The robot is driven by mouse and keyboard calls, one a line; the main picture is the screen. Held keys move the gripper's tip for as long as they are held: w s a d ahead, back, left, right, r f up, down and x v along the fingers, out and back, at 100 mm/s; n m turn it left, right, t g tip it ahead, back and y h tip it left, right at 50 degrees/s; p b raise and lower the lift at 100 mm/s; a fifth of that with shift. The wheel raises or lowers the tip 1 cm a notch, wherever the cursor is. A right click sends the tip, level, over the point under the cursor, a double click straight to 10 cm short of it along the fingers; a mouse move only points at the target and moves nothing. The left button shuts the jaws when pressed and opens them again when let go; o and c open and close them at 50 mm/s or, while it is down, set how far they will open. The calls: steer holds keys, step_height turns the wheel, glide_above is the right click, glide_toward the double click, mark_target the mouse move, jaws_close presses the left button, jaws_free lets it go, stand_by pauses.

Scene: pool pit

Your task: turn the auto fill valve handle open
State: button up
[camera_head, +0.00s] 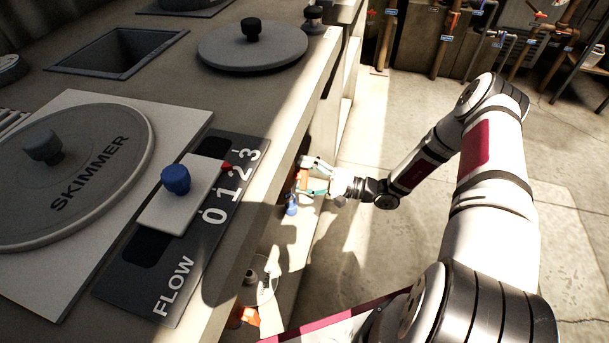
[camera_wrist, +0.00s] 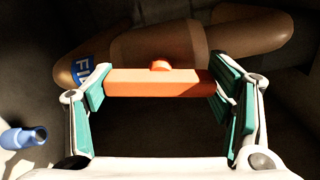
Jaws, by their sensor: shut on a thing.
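The orange valve handle (camera_wrist: 150,83) is a short bar with a round knob at its middle, in front of a brown pipe (camera_wrist: 165,42) in the wrist view. It lies nearly level across the picture. My gripper (camera_wrist: 160,90) is shut on the handle, with a teal pad at each end of the bar. In the head view my gripper (camera_head: 312,186) is below the counter's edge, and a small orange patch (camera_head: 302,177) shows at its fingers. A blue label (camera_wrist: 78,70) on the pipe is partly hidden by the left finger.
A blue fitting (camera_wrist: 22,138) is at lower left in the wrist view. In the head view the counter (camera_head: 285,100) holds the FLOW slider plate (camera_head: 135,285) and the SKIMMER lid (camera_head: 85,205). Open concrete floor (camera_head: 400,110) lies to the right. Pipes (camera_head: 440,45) stand at the back.

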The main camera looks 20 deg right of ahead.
steer(key=shift+n, duration=1.2)
steer(key=shift+p, duration=0.3)
steer(key=o, duration=1.2)
steer(key=shift+d, duration=0.1)
steer(key=v, duration=1.1)
steer(key=shift+s+d, duration=0.25)
steer(key=shift+d, duration=0.05)
